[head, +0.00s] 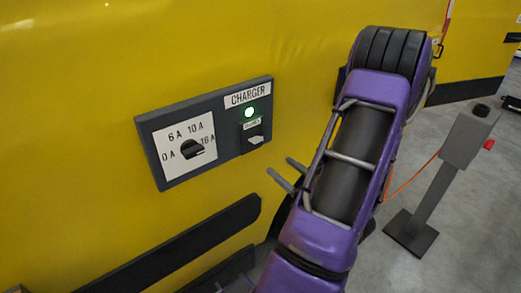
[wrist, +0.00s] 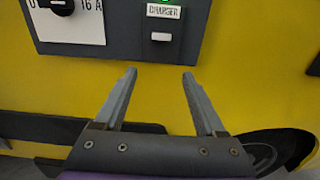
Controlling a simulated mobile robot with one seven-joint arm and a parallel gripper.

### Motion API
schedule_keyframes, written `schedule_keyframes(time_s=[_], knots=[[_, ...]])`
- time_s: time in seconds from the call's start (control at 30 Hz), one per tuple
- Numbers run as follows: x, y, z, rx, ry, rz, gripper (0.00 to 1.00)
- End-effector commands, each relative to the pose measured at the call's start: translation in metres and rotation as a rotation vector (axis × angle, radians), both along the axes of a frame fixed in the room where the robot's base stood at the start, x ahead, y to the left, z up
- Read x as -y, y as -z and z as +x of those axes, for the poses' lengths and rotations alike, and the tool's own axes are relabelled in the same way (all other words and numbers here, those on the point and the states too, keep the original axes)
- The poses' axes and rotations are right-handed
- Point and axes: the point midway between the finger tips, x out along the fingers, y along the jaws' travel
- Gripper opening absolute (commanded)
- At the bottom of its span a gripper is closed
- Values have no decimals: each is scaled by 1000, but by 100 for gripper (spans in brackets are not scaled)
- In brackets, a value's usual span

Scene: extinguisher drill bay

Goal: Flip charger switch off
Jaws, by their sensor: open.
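The charger panel (head: 178,116) is a dark grey plate on the yellow wall, with a CHARGER label and a lit green lamp (head: 249,112). The charger switch (head: 254,139) is a small pale rocker below the lamp. It also shows in the wrist view (wrist: 161,37), above and between my fingers; its exact tilt is hard to tell. My gripper (head: 280,166) is open and empty, with its fingertips a little below and to the right of the switch in the head view. In the wrist view my gripper (wrist: 160,73) shows both fingers apart, pointing toward the panel, with no visible contact.
A black rotary dial (head: 193,149) with ampere marks sits left of the switch on the same panel. Dark horizontal bars (head: 180,248) run along the wall below. A grey post (head: 440,180) with a red button stands at right on the open grey floor.

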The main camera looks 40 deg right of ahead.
Motion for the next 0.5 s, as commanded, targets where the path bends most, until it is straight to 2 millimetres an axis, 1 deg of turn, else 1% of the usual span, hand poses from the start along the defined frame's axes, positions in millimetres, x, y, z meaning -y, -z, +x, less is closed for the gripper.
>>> schedule_keyframes(time_s=[0.03,0.2,0.33,0.5], knots=[[0,-1,13,2,-5,-1,72],[4,-1,50,1,-4,-1,72],[7,-1,74,1,-4,-1,72],[10,-1,95,1,-2,-1,72]])
